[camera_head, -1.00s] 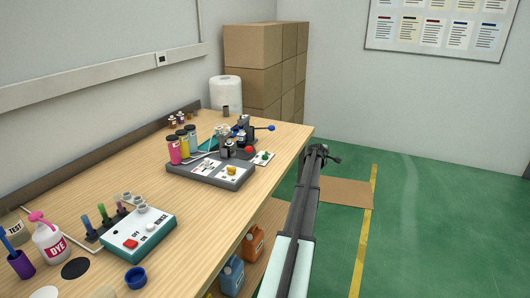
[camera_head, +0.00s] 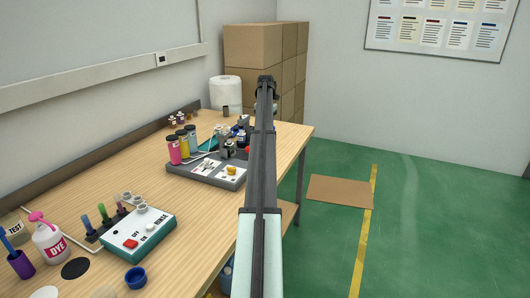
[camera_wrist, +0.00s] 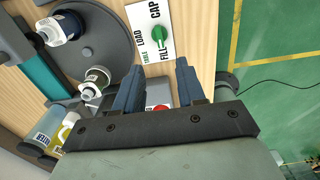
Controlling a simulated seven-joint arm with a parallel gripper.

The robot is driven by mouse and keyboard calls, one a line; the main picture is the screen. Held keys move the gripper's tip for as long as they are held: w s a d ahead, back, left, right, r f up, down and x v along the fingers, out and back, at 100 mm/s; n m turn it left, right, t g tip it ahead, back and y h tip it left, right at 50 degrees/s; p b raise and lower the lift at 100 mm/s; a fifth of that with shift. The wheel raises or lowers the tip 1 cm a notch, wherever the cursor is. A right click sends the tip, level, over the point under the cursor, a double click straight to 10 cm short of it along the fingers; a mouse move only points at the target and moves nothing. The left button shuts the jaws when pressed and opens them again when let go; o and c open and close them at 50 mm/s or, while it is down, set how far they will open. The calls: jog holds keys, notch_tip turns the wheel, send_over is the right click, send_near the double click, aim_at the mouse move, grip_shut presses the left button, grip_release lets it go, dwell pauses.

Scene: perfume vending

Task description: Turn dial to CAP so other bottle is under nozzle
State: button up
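A grey round turntable (camera_wrist: 105,35) at upper left carries a bottle with a dark blue band (camera_wrist: 62,27). Another white-topped bottle (camera_wrist: 95,80) stands near its lower edge. In the head view, my gripper (camera_head: 267,85) is at the arm's far end, and the arm hides the dial.
A red button (camera_wrist: 157,107) shows between the fingers. The grey machine base (camera_head: 205,170) holds a yellow knob (camera_head: 231,170) and coloured bottles (camera_head: 183,145). Cardboard boxes (camera_head: 252,60) stand at the back.

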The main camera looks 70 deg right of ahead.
notch_tip(320, 180, down, 14)
jog(key=shift+w+a+r, duration=0.1)
jog(key=shift+w+r, duration=0.05)
jog(key=shift+r, duration=0.1)
dwell(0.4)
grip_shut()
dwell(0.3)
